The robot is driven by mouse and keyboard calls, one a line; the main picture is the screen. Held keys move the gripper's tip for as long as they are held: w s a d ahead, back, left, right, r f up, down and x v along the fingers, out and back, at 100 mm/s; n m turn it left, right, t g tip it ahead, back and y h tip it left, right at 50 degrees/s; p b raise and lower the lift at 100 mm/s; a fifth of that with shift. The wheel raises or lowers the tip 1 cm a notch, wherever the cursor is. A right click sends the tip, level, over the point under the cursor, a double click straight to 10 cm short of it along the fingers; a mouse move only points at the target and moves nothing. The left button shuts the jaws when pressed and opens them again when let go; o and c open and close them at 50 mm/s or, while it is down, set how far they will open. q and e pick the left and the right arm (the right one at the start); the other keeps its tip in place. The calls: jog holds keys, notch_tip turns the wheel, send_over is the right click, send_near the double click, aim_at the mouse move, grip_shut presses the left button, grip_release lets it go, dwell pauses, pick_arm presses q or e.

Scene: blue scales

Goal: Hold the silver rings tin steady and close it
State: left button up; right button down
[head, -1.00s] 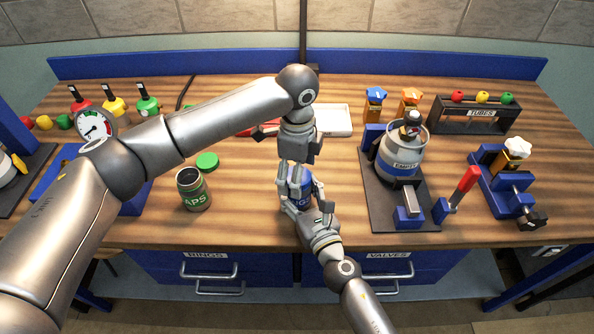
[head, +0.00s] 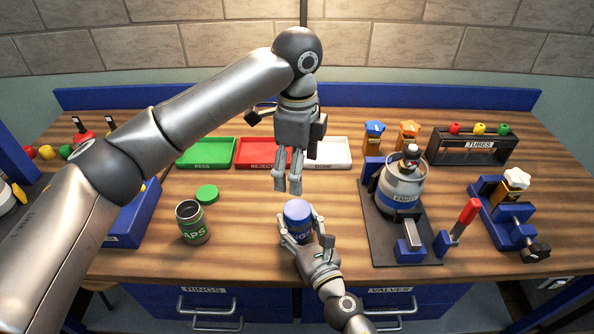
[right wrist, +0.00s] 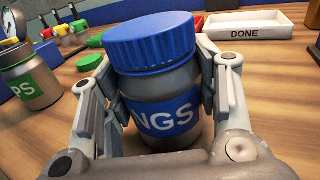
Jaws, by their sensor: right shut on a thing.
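The silver rings tin (right wrist: 160,110) stands upright on the bench with a blue label. Its blue ribbed lid (right wrist: 150,40) sits on top and covers the mouth; I cannot tell how tightly it is screwed. In the head view the lid (head: 297,209) faces up. My right gripper (head: 307,236) is shut around the tin's body, with a finger on each side below the lid. My left gripper (head: 288,188) hangs above and slightly behind the lid, fingers pointing down, apart from the tin. Its fingers look close together; their opening is unclear.
An open caps tin (head: 193,222) and its green lid (head: 207,193) stand to the left. Green (head: 206,152), red (head: 262,153) and white (head: 333,153) trays line the back. A clamped canister (head: 402,185) stands to the right. Bench is clear around the rings tin.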

jog(key=shift+c, duration=2.2)
grip_release()
jog(key=shift+s+d+f, duration=0.1)
jog(key=shift+s+d, duration=0.15)
jog(key=shift+s, duration=0.35)
jog(key=v, duration=1)
jog(key=shift+s+d, duration=0.15)
jog(key=shift+s, duration=0.15)
